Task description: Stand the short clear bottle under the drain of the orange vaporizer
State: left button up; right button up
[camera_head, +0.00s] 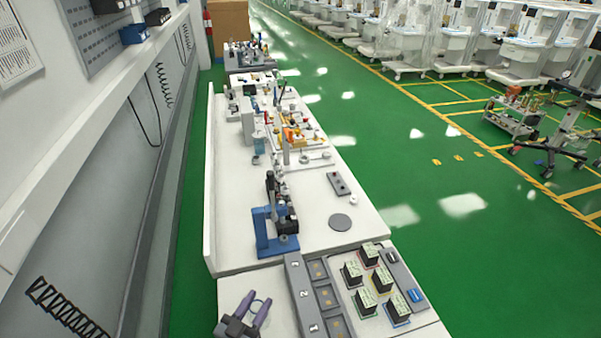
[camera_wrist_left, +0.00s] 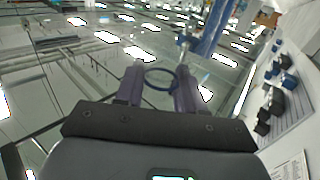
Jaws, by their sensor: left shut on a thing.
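My left gripper (camera_head: 255,301) is at the bottom of the head view, beside the near end of the bench. It is shut on a clear round thing, which I take to be the short clear bottle (camera_head: 257,308). Mostly its round rim shows. In the left wrist view the same bottle (camera_wrist_left: 160,73) shows as a dark ring between the two fingers (camera_wrist_left: 158,84). The orange vaporizer (camera_head: 288,134) looks to be the small orange part farther along the bench; its drain is too small to make out. My right gripper is not in view.
A blue stand with dark parts (camera_head: 262,230) is on the bench between gripper and vaporizer. A grey numbered tray (camera_head: 304,296) and several black boxes (camera_head: 366,301) lie to the gripper's right. A grey disc (camera_head: 340,222) lies on the bench. The wall runs along the left.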

pick_arm(q)
jog(key=w+a+n+t+y, duration=0.2)
jog(key=a+n+y, duration=0.4)
jog(key=a, duration=0.4)
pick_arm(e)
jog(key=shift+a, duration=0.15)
pick_arm(q)
jog(key=s+r+p, duration=0.4)
jog(key=r+p, duration=0.7)
jog(key=p, duration=0.2)
jog(key=s+r+m+y+p, duration=0.1)
jog(key=s+r+p, duration=0.4)
jog(key=r+p, duration=0.7)
jog(key=shift+y+p, duration=0.3)
jog(key=shift+p, duration=0.1)
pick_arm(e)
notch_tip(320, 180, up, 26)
